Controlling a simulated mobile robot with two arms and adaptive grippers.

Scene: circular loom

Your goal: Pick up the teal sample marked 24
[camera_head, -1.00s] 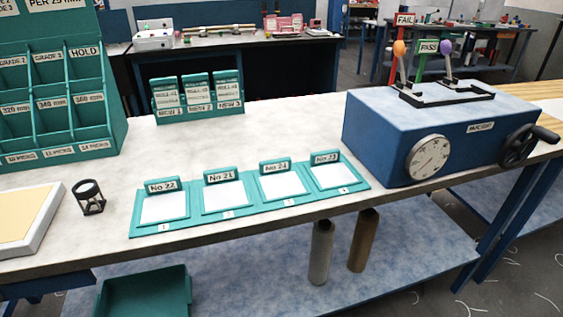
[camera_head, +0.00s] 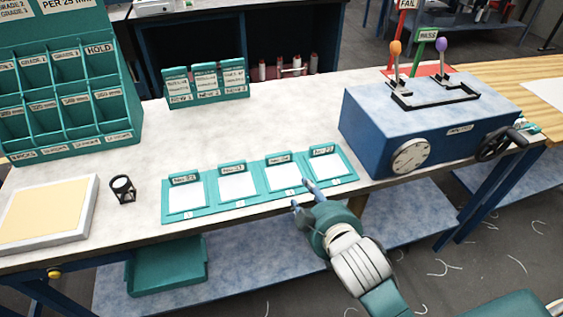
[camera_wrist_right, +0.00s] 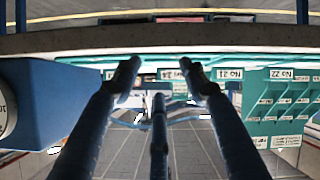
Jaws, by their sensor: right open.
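A teal tray strip (camera_head: 241,203) on the near edge of the bench bears a row of teal samples with white faces and tabs. The sample marked 24 (camera_head: 283,177) is third from the left, between the one marked 21 (camera_head: 236,186) and the one marked 23 (camera_head: 325,166). My right gripper (camera_head: 302,196) is open and empty, its fingertips at the near edge of the tray below samples 24 and 23. In the right wrist view the open fingers (camera_wrist_right: 158,70) partly cover the row. I cannot tell whether they touch it. My left gripper is not in view.
A blue machine (camera_head: 420,125) with a dial and levers stands right of the row. A small black hourglass-like object (camera_head: 123,190) and a framed pad (camera_head: 48,213) are to the left. A card holder (camera_head: 206,82) stands behind. Bare bench lies between.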

